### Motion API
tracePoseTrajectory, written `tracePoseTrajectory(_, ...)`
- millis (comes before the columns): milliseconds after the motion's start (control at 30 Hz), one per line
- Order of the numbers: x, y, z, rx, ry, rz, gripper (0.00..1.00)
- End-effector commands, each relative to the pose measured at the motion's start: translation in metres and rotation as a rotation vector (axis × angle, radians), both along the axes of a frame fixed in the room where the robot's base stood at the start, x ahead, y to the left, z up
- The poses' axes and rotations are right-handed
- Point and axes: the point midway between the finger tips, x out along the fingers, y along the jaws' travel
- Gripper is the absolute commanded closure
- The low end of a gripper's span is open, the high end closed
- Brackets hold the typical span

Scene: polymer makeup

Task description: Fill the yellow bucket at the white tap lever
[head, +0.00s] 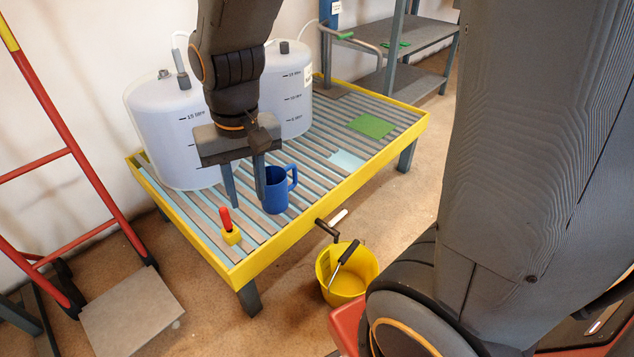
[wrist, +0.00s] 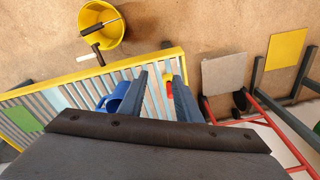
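The yellow bucket (head: 345,284) stands upright on the floor beside the platform's front edge. Its bail with a dark grip (head: 349,250) lies across the opening. I see no water in it. The dark tap spout (head: 326,228) sticks out from the yellow edge and ends near the bucket's rim; I cannot tell if it is over the opening. The white tap lever (head: 339,217) is at the spout and also shows in the wrist view (wrist: 84,58). My gripper (head: 246,196) is open and empty, pointing down above the slats, left of the tap and apart from it.
A blue mug (head: 276,190) stands on the slatted platform (head: 300,250) close to my gripper's right finger. A red handle on a yellow base (head: 230,226) is near the left corner. Two white tanks (head: 172,130) stand behind. A red hand truck (head: 66,140) is at left.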

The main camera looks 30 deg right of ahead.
Motion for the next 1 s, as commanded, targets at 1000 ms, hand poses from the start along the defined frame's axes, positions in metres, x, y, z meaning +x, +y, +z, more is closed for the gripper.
tracePoseTrajectory(1000,0.095,-0.254,-0.203,-0.154,0.214,-1.197,0.69)
